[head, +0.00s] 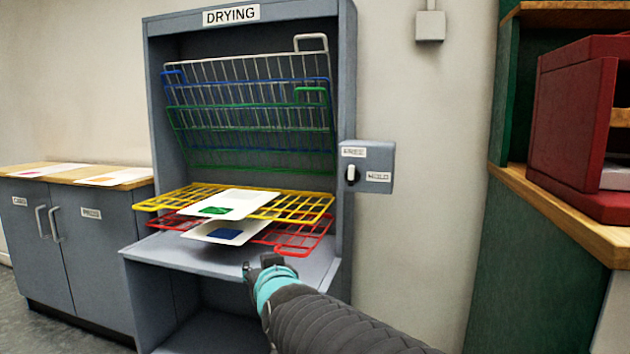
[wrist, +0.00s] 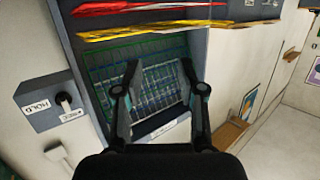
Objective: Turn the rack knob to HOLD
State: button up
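The rack knob (head: 352,175) is a small white handle on a grey box (head: 378,160) at the right side of the drying rack. It stands upright, pointing up toward the label that seems to read FREE (head: 353,152); the HOLD label (head: 378,176) is to its right. The knob also shows at the left of the wrist view (wrist: 65,101). My gripper (head: 262,264) is low in front of the rack, below and left of the knob and well apart from it. In the wrist view its two fingers (wrist: 160,66) are spread with nothing between them.
Yellow (head: 318,206) and red (head: 322,229) shelves jut out of the drying rack (head: 347,60) with prints on them, above my gripper. White, blue and green shelves are tilted up behind. A wooden-topped cabinet stands left, a green shelf unit (head: 480,260) right.

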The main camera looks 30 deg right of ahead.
jog(key=w+d+r+m+t+h+b, duration=0.1)
jog(key=d+r+m+h, duration=0.15)
jog(key=d+h, duration=0.2)
jog(key=w+d+r+m+t+h, duration=0.1)
jog(key=w+d+r+h, duration=0.15)
jog(key=d, duration=0.35)
jog(key=m+g+h, duration=0.3)
jog(key=m+h, duration=0.1)
jog(key=h, duration=0.3)
send_near(351, 171)
jog(key=shift+n+t, duration=0.25)
jog(key=shift+t, duration=0.05)
jog(key=x, duration=0.9)
jog(key=shift+d+f, duration=0.1)
jog(key=shift+f, duration=0.1)
grip_shut()
